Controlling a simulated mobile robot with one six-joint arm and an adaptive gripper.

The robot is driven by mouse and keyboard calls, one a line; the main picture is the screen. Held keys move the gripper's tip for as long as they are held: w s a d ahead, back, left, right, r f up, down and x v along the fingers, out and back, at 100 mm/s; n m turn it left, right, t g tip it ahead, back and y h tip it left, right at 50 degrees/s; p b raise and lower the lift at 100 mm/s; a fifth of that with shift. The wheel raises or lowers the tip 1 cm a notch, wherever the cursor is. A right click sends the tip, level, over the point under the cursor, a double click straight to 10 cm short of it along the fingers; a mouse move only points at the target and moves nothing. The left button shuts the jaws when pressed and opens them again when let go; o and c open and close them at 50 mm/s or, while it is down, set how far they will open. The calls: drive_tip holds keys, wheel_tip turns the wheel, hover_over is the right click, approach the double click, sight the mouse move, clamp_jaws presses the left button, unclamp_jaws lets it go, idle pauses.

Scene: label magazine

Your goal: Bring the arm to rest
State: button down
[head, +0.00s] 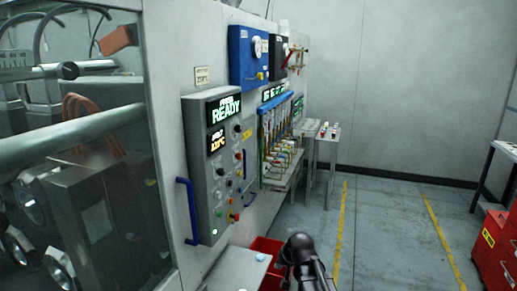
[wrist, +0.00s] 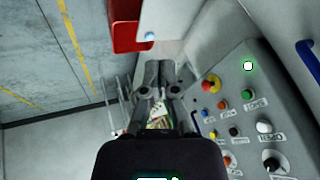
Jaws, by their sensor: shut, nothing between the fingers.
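My gripper (wrist: 157,76) shows in the wrist view. Its dark fingers are together with nothing between them. It is in the air beside the grey control panel (wrist: 255,110), apart from it as far as I can see. In the head view a black part of my arm rises at the bottom edge, right of the panel (head: 213,165); the fingers cannot be made out there.
A red bin (head: 262,270) is close to my arm, beside a pale table top (head: 236,272). A valve rack (head: 280,140) is further along the wall. Red boxes (head: 492,245) stand right; the floor between is clear.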

drive_tip(key=s+d+f+g+h, duration=0.1)
drive_tip(key=s+d+g, duration=0.1)
drive_tip(key=s+d, duration=0.3)
drive_tip(key=s+d+f+g+h, duration=0.1)
drive_tip(key=s+d, duration=0.4)
drive_tip(key=s, duration=0.7)
drive_tip(key=shift+s+f+n+g+h, duration=0.2)
drive_tip(key=shift+n+g+h, duration=0.3)
drive_tip(key=shift+g, duration=0.5)
drive_tip(key=shift+w, duration=0.1)
